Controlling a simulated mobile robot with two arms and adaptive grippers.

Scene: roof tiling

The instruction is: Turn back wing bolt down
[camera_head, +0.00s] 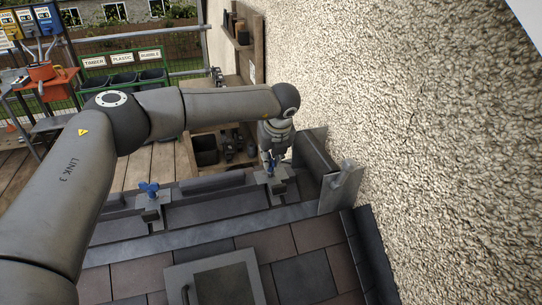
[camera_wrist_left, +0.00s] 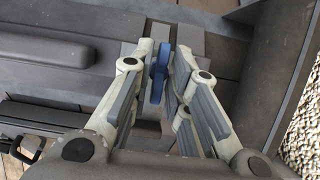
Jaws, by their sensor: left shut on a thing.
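My left gripper (camera_head: 270,157) points down at the right-hand blue wing bolt (camera_head: 270,172), which stands on a grey clamp bracket at the roof edge. In the left wrist view the blue wing bolt (camera_wrist_left: 159,72) sits upright between the fingertips of my left gripper (camera_wrist_left: 163,62), which is shut on it. A second blue wing bolt (camera_head: 149,188) stands on another clamp further left, free of any gripper. My right gripper is not in view.
A rough pebbled wall (camera_head: 430,130) rises close on the right. A metal upstand (camera_head: 341,187) is just right of the gripped bolt. Roof tiles (camera_head: 300,275) and a roof window (camera_head: 218,280) lie in front. Wooden decking (camera_head: 150,165) lies behind.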

